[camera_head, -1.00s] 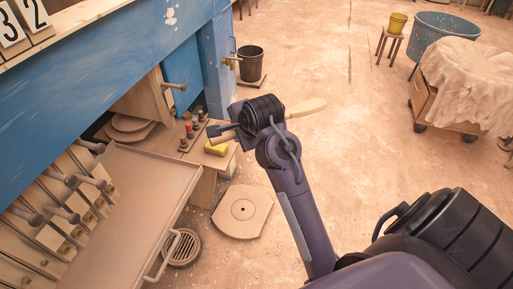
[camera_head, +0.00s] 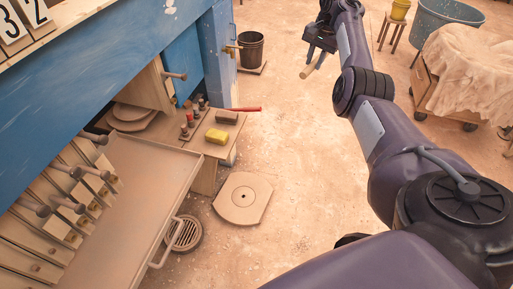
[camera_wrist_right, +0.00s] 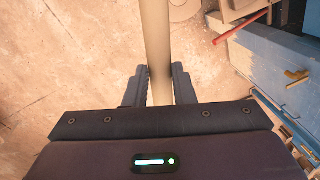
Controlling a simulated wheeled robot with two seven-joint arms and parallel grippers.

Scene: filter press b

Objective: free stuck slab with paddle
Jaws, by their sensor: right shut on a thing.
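My right gripper (camera_head: 319,48) is high in the head view, over the open floor right of the blue press. It is shut on the paddle (camera_head: 313,67), of which only a short pale wooden end shows below it. In the right wrist view the pale shaft of the paddle (camera_wrist_right: 156,40) runs straight out between the two fingers (camera_wrist_right: 160,88). The press plates (camera_head: 55,205), pale with round handles, stand in a row at the left. I cannot tell which slab is stuck. My left gripper is not in view.
A pale tray (camera_head: 150,185) juts out beside the plates. A low bench holds a yellow sponge (camera_head: 216,136), a dark block (camera_head: 227,117) and a red-handled tool (camera_head: 246,109). A holed plate (camera_head: 243,199) lies near a floor drain (camera_head: 184,235). A bucket (camera_head: 251,48) stands behind.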

